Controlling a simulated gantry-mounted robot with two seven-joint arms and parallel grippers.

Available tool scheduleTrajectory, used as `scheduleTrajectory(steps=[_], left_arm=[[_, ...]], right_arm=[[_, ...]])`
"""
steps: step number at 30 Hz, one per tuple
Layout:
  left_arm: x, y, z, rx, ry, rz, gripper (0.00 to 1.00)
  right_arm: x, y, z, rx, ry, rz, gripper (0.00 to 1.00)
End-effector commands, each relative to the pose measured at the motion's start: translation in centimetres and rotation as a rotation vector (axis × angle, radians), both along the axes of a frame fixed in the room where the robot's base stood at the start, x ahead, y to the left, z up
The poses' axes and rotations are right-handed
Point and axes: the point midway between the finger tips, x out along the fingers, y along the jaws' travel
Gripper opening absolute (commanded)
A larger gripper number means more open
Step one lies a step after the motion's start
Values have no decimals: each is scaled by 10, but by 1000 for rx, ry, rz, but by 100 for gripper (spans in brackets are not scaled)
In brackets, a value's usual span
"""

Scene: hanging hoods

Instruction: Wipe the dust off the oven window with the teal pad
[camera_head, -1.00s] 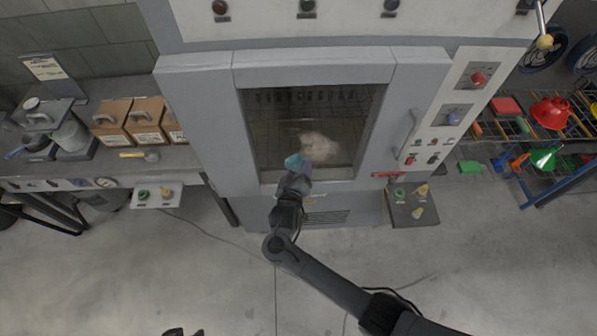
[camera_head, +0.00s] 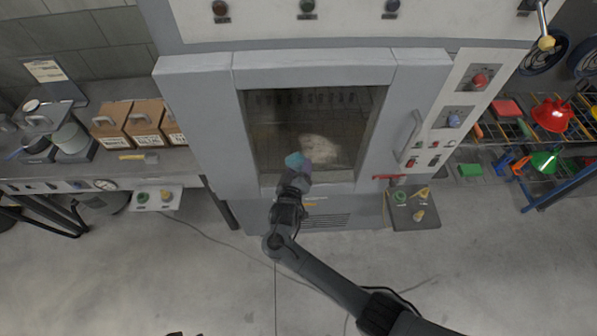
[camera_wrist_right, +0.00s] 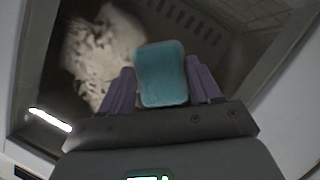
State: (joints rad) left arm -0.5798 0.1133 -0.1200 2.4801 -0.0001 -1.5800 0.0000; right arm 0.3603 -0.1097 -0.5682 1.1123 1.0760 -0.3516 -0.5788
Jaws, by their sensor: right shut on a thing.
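The oven window (camera_head: 275,125) is a dark glass pane in a grey frame, in the middle of the head view. A pale dust patch (camera_head: 321,148) lies on its lower right part and shows at the upper left of the right wrist view (camera_wrist_right: 95,62). My right gripper (camera_head: 298,172) is at the window's lower edge, left of and below the dust. It is shut on the teal pad (camera_head: 294,159), held between purple fingers in the right wrist view (camera_wrist_right: 161,75). Pad contact with the glass is unclear. Only dark tips, probably my left gripper (camera_head: 176,334), show at the bottom edge.
A door handle (camera_head: 410,135) stands out right of the window. A small shelf (camera_head: 408,218) with knobs juts out below right. A counter (camera_head: 100,175) with boxes and pots is on the left, a rack (camera_head: 560,180) on the right.

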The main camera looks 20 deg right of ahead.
Motion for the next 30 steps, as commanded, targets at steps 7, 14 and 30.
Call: scheduleTrajectory(steps=[7, 14, 30], left_arm=[[0, 0, -3, -1, 0, 1, 43], [0, 1, -6, 3, 0, -2, 43], [0, 3, 16, 12, 0, -8, 43]], right_arm=[[5, -1, 0, 0, -1, 1, 38], [9, -3, 0, 1, -1, 0, 38], [0, -26, 3, 0, 0, -1, 38]])
